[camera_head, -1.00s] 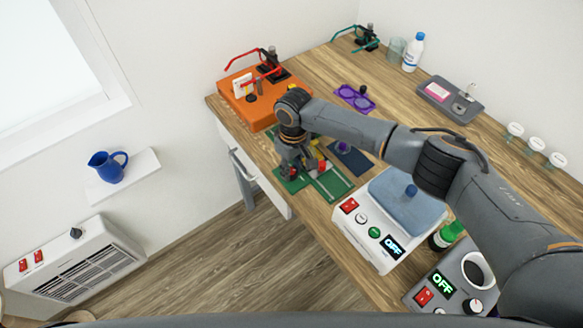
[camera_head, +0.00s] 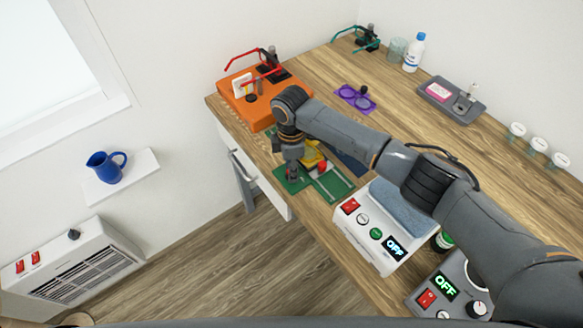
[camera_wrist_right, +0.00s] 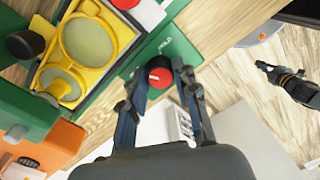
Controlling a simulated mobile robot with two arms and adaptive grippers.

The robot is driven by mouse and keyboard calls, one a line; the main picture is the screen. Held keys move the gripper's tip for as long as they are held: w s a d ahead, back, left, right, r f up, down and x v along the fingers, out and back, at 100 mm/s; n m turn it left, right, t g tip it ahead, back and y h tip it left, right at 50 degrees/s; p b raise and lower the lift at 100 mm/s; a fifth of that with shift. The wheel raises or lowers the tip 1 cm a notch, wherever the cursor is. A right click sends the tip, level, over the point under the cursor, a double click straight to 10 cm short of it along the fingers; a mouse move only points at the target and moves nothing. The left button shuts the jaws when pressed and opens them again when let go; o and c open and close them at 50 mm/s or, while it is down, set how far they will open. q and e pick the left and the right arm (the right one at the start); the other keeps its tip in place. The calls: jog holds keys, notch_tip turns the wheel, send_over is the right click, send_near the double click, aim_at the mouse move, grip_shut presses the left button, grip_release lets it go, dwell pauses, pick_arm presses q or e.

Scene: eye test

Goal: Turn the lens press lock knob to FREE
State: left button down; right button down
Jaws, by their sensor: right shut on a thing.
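The lens press (camera_head: 331,184) is a green base at the bench's near edge, with a yellow part (camera_head: 312,157) and a red ball (camera_head: 322,166) on it. In the right wrist view the yellow lens holder (camera_wrist_right: 90,40) sits on the green press. The lock knob (camera_wrist_right: 160,77), red-topped with a dark rim, is on a green plate marked with white letters that seem to read HOLD. My right gripper (camera_head: 292,176) points down at the press; its fingers (camera_wrist_right: 160,72) are shut on the knob's sides. My left gripper seems to show small in the wrist view (camera_wrist_right: 285,80); its jaws are unclear.
An orange unit (camera_head: 250,110) with red glasses stands left of the press. A white device (camera_head: 365,240) reading OFF is to the right, a grey one (camera_head: 452,285) nearer.

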jog(key=shift+n, duration=1.6)
jog(key=c, duration=1.3)
grip_release()
jog(key=shift+r, duration=0.15)
jog(key=r, duration=1.1)
jog(key=shift+w+a+r, duration=0.1)
jog(key=shift+w+r, duration=0.1)
jog(key=shift+r, duration=0.15)
